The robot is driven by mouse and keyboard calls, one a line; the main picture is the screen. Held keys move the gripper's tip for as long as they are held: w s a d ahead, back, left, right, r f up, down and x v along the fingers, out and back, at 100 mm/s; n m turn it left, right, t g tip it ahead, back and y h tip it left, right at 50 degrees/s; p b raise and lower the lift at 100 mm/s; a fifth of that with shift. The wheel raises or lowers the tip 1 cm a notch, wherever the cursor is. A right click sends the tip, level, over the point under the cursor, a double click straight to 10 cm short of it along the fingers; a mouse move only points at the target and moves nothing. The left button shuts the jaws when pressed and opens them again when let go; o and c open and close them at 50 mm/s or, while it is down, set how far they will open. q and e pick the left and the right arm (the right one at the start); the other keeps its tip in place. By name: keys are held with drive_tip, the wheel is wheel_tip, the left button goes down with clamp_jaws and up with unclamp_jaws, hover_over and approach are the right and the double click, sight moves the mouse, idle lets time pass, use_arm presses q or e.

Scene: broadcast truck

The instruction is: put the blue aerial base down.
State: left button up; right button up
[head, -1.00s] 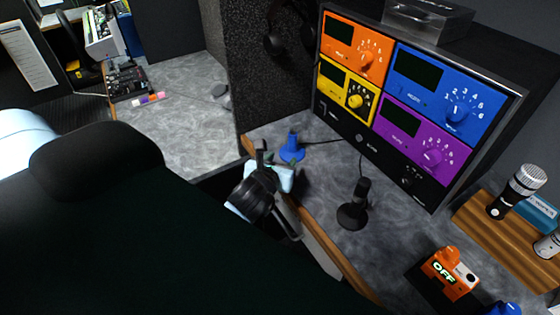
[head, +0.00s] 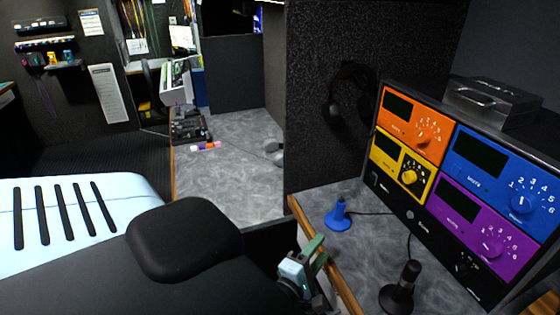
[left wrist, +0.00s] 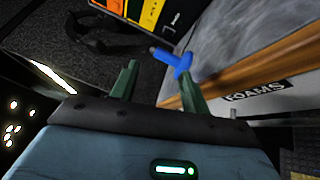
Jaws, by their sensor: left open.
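The blue aerial base (head: 338,216) stands upright on the grey marbled counter (head: 362,248), close to its wooden front edge and in front of the rack. It also shows in the left wrist view (left wrist: 175,60), beyond the fingertips. My left gripper (head: 318,251) is open and empty, in front of the counter edge and nearer to me than the base. Its two green fingers (left wrist: 158,72) are spread in the left wrist view. A gap shows between gripper and base in the head view. My right gripper is not in view.
A rack with orange, yellow, blue and purple panels (head: 462,218) stands behind the counter. A black desk microphone (head: 400,290) stands to the right of the base. A thin cable runs between base and rack. Headphones (head: 350,92) hang on the dark partition.

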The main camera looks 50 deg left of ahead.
use_arm(q)
drive_tip(key=s+d+f+m+g+h, duration=0.2)
drive_tip(key=s+d+f+m+g, duration=0.2)
drive_tip(key=s+f+m, duration=0.5)
drive_tip(key=s+d+f+m+g+h, duration=0.3)
drive_tip(key=s+f+m, duration=0.7)
drive_tip(key=m, duration=0.5)
wheel_tip(320, 180, down, 2)
drive_tip(key=shift+s+d+f+m+g, duration=0.15)
drive_tip(key=shift+d+m+g, duration=0.35)
drive_tip(key=shift+g, duration=0.6)
